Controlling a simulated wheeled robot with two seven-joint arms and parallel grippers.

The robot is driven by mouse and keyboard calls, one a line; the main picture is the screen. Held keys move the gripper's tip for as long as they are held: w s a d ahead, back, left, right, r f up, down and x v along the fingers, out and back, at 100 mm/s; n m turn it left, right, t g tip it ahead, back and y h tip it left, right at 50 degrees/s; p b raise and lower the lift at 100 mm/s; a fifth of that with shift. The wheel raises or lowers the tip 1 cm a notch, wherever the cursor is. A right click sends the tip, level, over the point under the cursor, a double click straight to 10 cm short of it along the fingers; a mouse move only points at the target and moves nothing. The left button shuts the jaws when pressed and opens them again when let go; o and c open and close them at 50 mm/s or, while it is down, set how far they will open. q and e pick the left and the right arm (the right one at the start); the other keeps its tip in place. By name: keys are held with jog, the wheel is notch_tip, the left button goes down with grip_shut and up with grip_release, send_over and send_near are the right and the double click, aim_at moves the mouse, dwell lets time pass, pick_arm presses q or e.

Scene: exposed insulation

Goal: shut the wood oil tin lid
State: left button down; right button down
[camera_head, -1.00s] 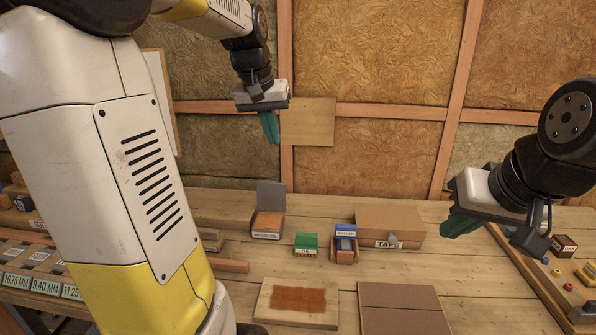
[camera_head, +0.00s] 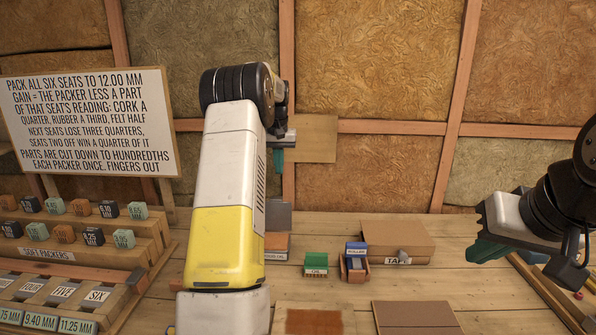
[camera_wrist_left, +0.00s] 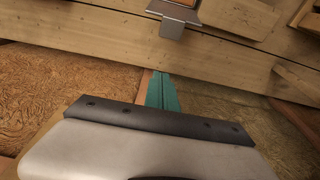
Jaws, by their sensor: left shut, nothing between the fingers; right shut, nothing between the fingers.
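The wood oil tin (camera_head: 275,246) stands at the back of the bench, its left part hidden by my left arm in the head view. Its grey lid (camera_head: 279,214) stands upright at the tin's back, open. In the left wrist view the lid (camera_wrist_left: 172,28) shows at the top edge, beside part of the tin. My left gripper (camera_head: 278,162) is shut and empty, in front of the wall and above the lid, apart from it. Its teal fingers (camera_wrist_left: 161,92) are together in the wrist view. My right gripper (camera_head: 484,252) is shut and empty at the right.
A green-labelled box (camera_head: 316,264), a blue-labelled box (camera_head: 355,262) and a cardboard box with tape (camera_head: 396,242) stand right of the tin. A stained board (camera_head: 314,321) lies in front. Packer racks (camera_head: 75,250) and a sign (camera_head: 90,120) are at left.

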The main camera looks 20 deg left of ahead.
pick_arm(q)
notch_tip(320, 180, down, 7)
jog(key=s, duration=0.2)
jog(key=shift+s+d, duration=0.25)
jog(key=shift+d, duration=0.1)
dwell(0.4)
